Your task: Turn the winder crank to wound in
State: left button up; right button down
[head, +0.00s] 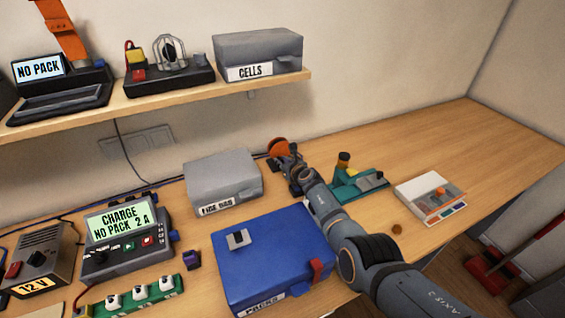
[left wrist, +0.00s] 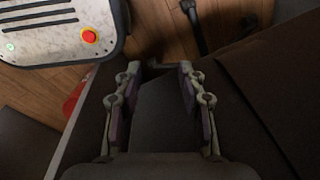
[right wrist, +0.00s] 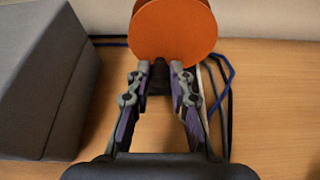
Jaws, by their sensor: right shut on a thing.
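The winder (head: 277,147) stands at the back of the bench near the wall, with an orange disc; the disc also shows large in the right wrist view (right wrist: 174,30). My right gripper (right wrist: 160,78) is at the front of the winder, just below the disc. It is shut on a small dark part, the winder crank (right wrist: 159,72), mostly hidden between the fingertips. In the head view my right gripper (head: 284,163) and arm cover the winder's lower part. My left gripper (left wrist: 157,68) is open and empty, away from the bench, and is outside the head view.
A grey fire bag box (head: 222,180) stands left of the winder. A blue packs case (head: 270,255) lies in front. A green fixture (head: 352,184) and a white tray (head: 408,196) are to the right. The back right bench is clear.

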jog(key=shift+a+r+m+y, duration=0.1)
jog(key=shift+m+y, duration=0.4)
jog(key=shift+m, duration=0.1)
jog(key=shift+s+a+r+m+g+y+b, duration=0.1)
jog(key=shift+r+m+g+y+b, duration=0.1)
jog(key=shift+m+y+b, duration=0.5)
jog(key=shift+a+r+m+g+y+b, duration=0.1)
jog(key=shift+r+m+g+y+b, duration=0.2)
jog(key=shift+m, duration=0.6)
jog(key=c, duration=1.2)
grip_release()
jog(key=shift+f, duration=0.1)
jog(key=shift+s, duration=0.15)
jog(key=v, duration=1.1)
jog(key=shift+s+d, duration=0.3)
jog(key=shift+d, duration=0.05)
